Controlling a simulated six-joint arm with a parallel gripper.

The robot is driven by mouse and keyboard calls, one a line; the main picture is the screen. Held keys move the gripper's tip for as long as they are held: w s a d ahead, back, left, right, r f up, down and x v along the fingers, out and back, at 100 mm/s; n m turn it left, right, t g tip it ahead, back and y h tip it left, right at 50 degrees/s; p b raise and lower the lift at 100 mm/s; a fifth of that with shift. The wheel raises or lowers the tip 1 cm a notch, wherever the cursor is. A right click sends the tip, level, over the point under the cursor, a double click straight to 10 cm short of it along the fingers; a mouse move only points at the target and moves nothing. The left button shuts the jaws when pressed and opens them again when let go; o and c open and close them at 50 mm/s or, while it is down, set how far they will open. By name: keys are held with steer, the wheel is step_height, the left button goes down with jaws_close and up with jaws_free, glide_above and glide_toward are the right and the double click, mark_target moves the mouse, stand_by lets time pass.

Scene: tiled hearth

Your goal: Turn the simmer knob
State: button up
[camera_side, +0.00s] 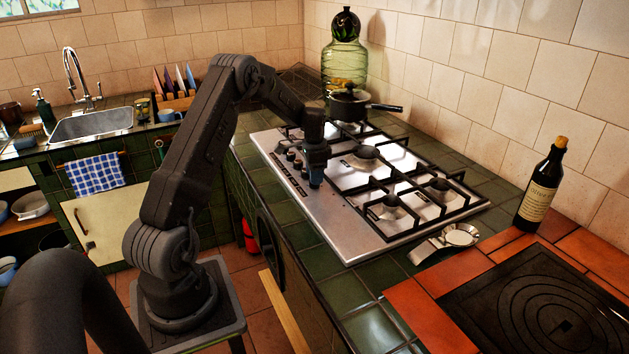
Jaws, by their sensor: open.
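The steel gas hob (345,228) is set into the green tiled counter. A row of dark control knobs (291,157) runs along its left edge. I cannot tell from labels which one is the simmer knob. My gripper (315,184) points down at the front end of this row, with its fingers low over the hob's surface. It is open, but its fingers are small and dark here. It hides whatever knob is beneath or between the fingers, and I cannot tell whether it touches one.
A dark pan (350,106) with a long handle stands on the back burner. Black grates cover the burners to the right of my gripper. A spoon rest (459,236), a wine bottle (541,188) and a large green glass jar (344,62) stand around the hob.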

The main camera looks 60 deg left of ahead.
steer(key=shift+f, duration=1.3)
steer(key=shift+c, duration=0.3)
steer(key=c, duration=0.6)
